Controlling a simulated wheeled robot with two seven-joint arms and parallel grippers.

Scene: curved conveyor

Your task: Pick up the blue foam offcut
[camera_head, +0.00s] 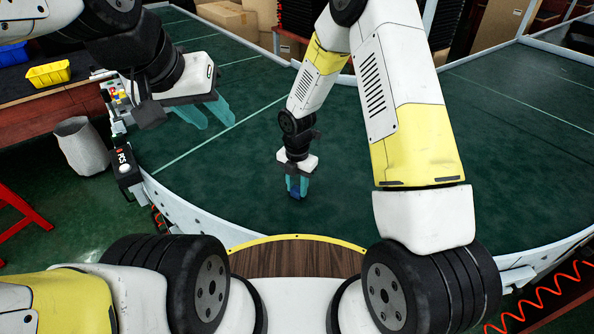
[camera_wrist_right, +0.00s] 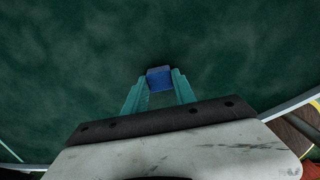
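The blue foam offcut (camera_wrist_right: 159,78) is a small blue block, seen between the tips of my right gripper (camera_wrist_right: 160,84) in the right wrist view. Both fingers appear to meet its sides, with no clear gap. In the head view my right gripper (camera_head: 297,186) points down at the green belt, and the offcut (camera_head: 296,192) shows dark blue between its teal fingers. I cannot tell whether the offcut still rests on the belt. My left gripper (camera_head: 216,122) is open and empty over the left part of the belt, its teal fingers apart.
The green curved conveyor (camera_head: 370,215) has a white side wall and is clear around my right gripper. A yellow bin (camera_head: 48,74) stands on a table at the left. A grey waste bin (camera_head: 82,146) stands on the floor. Cardboard boxes (camera_head: 228,17) are behind the belt.

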